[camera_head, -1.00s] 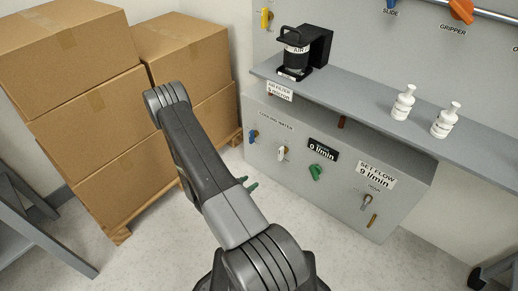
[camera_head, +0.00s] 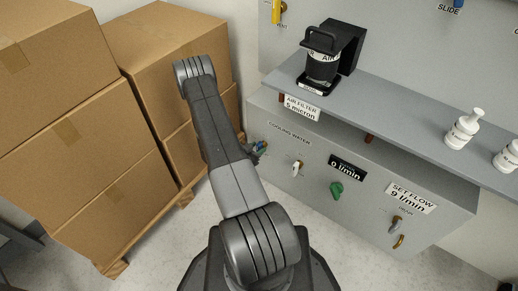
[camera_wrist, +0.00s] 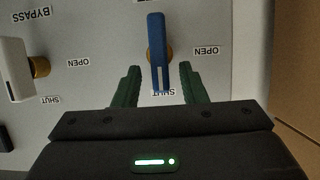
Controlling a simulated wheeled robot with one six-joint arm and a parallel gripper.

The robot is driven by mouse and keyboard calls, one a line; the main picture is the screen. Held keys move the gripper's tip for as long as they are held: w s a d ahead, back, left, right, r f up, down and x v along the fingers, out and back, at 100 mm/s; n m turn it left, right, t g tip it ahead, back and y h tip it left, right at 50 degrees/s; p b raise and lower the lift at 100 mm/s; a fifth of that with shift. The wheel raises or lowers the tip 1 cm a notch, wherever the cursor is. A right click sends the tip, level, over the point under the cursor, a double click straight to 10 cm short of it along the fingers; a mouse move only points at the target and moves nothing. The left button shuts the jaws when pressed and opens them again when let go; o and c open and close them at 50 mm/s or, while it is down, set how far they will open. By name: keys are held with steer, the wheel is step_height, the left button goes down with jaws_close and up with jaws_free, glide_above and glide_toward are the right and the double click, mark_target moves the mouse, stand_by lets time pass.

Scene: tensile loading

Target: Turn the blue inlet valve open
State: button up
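The blue inlet valve (camera_wrist: 157,48) has a long flat lever on a brass stem in the wrist view. The lever points down in the picture, its tip by a SHUT label; an OPEN label (camera_wrist: 206,50) is to its right. My gripper (camera_wrist: 160,75) is open, with one green finger on each side of the lever's lower part. A gap shows on both sides, and I cannot tell how deep the fingers reach. In the head view the valve (camera_head: 262,146) is partly hidden by my gripper at the left end of the cooling water panel.
A white-handled valve (camera_wrist: 15,70) marked BYPASS is left of the blue one in the wrist view. In the head view, a grey shelf (camera_head: 400,115) juts above the panel, and stacked cardboard boxes (camera_head: 85,130) stand close on the left.

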steer(key=shift+x, duration=1.05)
jaws_close()
